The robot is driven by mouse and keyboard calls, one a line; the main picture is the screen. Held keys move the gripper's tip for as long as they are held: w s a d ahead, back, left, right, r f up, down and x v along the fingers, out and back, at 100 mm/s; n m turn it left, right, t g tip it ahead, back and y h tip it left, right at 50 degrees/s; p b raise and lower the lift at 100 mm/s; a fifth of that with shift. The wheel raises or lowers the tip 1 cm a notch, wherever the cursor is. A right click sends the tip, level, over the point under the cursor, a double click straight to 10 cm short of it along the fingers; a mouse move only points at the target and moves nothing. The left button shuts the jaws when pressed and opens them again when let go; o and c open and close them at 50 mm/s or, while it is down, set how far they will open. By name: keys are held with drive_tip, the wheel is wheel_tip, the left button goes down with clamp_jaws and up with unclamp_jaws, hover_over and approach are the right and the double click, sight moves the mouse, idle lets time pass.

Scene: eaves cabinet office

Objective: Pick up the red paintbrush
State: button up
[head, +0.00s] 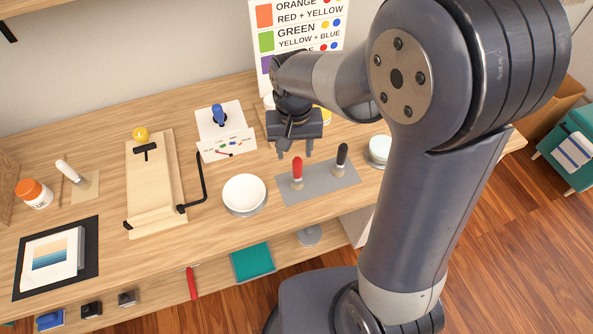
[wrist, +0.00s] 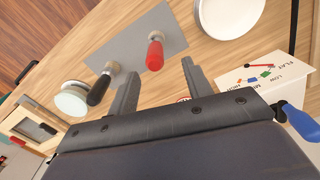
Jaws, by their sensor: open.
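A red-handled brush (head: 297,168) stands upright on a grey mat (head: 318,187). It also shows in the wrist view (wrist: 155,54), with a pale collar at one end; its bristles cannot be made out. A similar black-handled brush (head: 342,156) stands to its right on the mat, and it shows at left in the wrist view (wrist: 99,89). My gripper (head: 295,152) is open and empty, behind and above the mat. In the wrist view, the red handle lies between the lines of the fingers (wrist: 160,69), just beyond their tips, apart from them.
A white bowl (head: 244,193) sits left of the mat. A pale round stack (head: 379,151) stands right of it. A white card (head: 228,147) and a blue-handled tool (head: 218,114) are behind the bowl. A red stick (head: 191,283) lies on the lower shelf.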

sight(297, 168)
wheel_tip(297, 168, down, 3)
drive_tip(key=shift+r, duration=0.1)
drive_tip(key=shift+s+d+f+p, duration=0.1)
drive_tip(key=shift+d+f+p, duration=0.1)
drive_tip(key=shift+f, duration=1.1)
drive_tip(key=shift+d+f+p, duration=0.1)
drive_tip(key=shift+f+p, duration=0.05)
drive_tip(key=shift+f, duration=1.15)
drive_tip(key=shift+c, duration=0.5)
clamp_jaws()
